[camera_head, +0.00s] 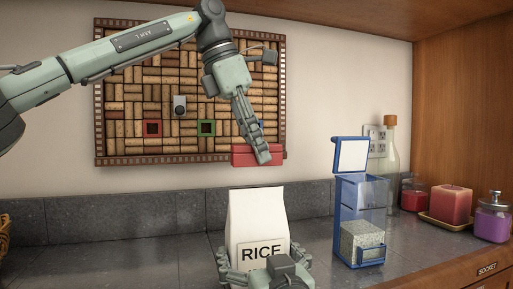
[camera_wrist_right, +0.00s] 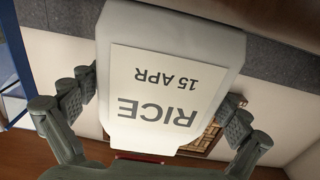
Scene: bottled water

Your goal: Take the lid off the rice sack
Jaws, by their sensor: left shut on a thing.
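The white rice sack (camera_head: 255,214) stands upright on the counter, its top bare and its front label reading RICE. In the right wrist view the sack (camera_wrist_right: 215,35) appears upside down, with 15 APR on its label. The red lid (camera_head: 240,158) is up in the air above the sack, apart from it. My left gripper (camera_head: 262,156) is shut on the lid. A strip of red shows at the bottom of the right wrist view. My right gripper (camera_head: 262,262) has its fingers on either side of the sack's lower part; whether both press on it is unclear.
A blue-framed dispenser (camera_head: 346,215) with its lid up stands right of the sack. Behind are a glass bottle (camera_head: 390,150), red candles (camera_head: 451,204) and a purple jar (camera_head: 492,220). A cork board (camera_head: 150,100) hangs behind the lid.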

